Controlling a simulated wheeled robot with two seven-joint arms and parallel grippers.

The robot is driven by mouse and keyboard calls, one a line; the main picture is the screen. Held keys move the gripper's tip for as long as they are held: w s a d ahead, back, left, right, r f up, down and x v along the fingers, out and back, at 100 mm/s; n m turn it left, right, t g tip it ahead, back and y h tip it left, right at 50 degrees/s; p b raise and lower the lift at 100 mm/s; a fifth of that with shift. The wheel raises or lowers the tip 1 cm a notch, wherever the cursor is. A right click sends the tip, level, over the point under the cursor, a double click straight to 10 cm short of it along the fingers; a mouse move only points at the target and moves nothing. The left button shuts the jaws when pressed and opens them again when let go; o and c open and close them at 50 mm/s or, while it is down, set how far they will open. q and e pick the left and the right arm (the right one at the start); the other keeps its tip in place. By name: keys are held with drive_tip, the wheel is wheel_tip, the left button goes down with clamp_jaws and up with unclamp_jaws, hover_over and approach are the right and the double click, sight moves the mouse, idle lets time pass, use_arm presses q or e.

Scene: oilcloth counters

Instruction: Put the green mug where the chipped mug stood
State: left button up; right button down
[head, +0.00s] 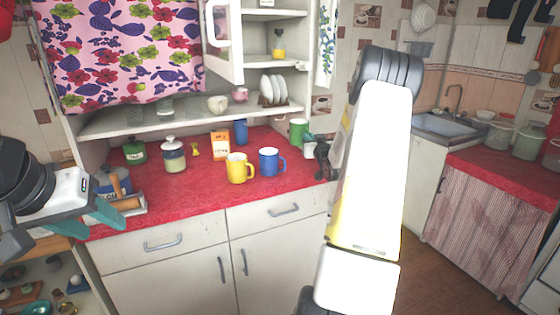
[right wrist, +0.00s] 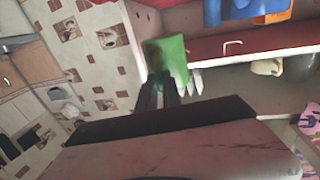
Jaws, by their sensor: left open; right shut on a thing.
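The green mug (head: 299,128) is at the back right of the red counter in the head view, and also shows in the right wrist view (right wrist: 170,56). My right gripper (head: 308,140) is shut on it; my arm partly hides the grip. Whether the mug touches the counter cannot be told. A yellow mug (head: 238,170) and a blue mug (head: 269,162) stand upright near the counter's front middle. No chip shows on any mug, so I cannot tell which is chipped.
An orange carton (head: 220,146), a blue container (head: 240,131), a lidded jar (head: 174,156) and a green pot (head: 134,151) stand behind. A wooden-handled tool (head: 126,203) lies at left. Shelves (head: 150,120) overhang the back. Red counter (head: 200,190) is bare in front of the mugs.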

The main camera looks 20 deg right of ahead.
wheel_tip(320, 180, down, 9)
drive_tip(key=shift+f, duration=0.1)
idle(0.3)
drive_tip(key=shift+f, duration=0.15)
drive_tip(key=c, duration=1.5)
unclamp_jaws()
